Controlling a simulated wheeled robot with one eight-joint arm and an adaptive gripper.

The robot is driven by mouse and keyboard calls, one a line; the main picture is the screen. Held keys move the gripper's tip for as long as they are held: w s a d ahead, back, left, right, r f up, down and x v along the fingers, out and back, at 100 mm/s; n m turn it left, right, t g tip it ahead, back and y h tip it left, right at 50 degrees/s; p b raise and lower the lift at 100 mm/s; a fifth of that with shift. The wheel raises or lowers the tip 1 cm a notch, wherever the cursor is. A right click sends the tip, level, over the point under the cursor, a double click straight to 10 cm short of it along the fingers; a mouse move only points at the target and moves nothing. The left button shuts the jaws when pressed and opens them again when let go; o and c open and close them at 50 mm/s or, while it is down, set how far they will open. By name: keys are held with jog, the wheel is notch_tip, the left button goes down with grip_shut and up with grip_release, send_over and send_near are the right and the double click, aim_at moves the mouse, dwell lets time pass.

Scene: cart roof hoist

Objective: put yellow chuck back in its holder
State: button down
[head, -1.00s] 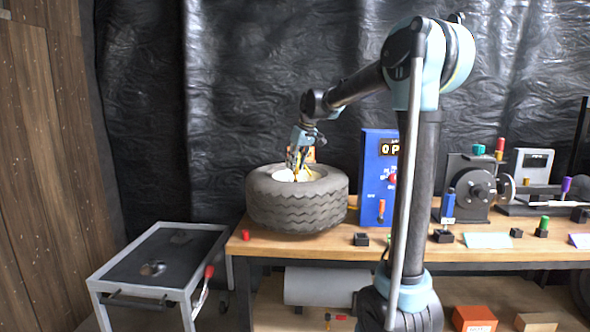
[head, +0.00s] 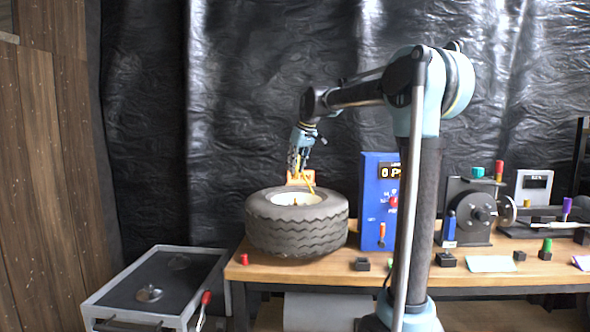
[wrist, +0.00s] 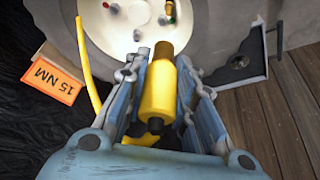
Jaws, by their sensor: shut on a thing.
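The yellow chuck (wrist: 158,92) is between the fingers of my gripper (wrist: 160,75) in the wrist view, lying along them. A yellow hose (wrist: 88,70) loops beside the left finger, and more yellow runs under the chuck's base. In the head view my gripper (head: 298,168) points down above the tire (head: 297,235), clear of its white hub (head: 295,199). The blue inflator box (head: 379,200) stands right of the tire. I cannot make out the chuck's holder.
An orange "15 NM" sign (wrist: 53,80) stands behind the tire. A grey cart (head: 160,285) is left of the bench (head: 310,273). A small red piece (head: 240,258) sits at the bench's left edge. Tools and small black holders stand on the right.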

jog(key=shift+r, duration=3)
jog(key=s+d, duration=0.6)
jog(key=d, duration=0.6)
jog(key=s+d, duration=0.6)
jog(key=d, duration=0.7)
jog(key=shift+s, duration=0.3)
notch_tip(320, 180, down, 25)
dwell(1.7)
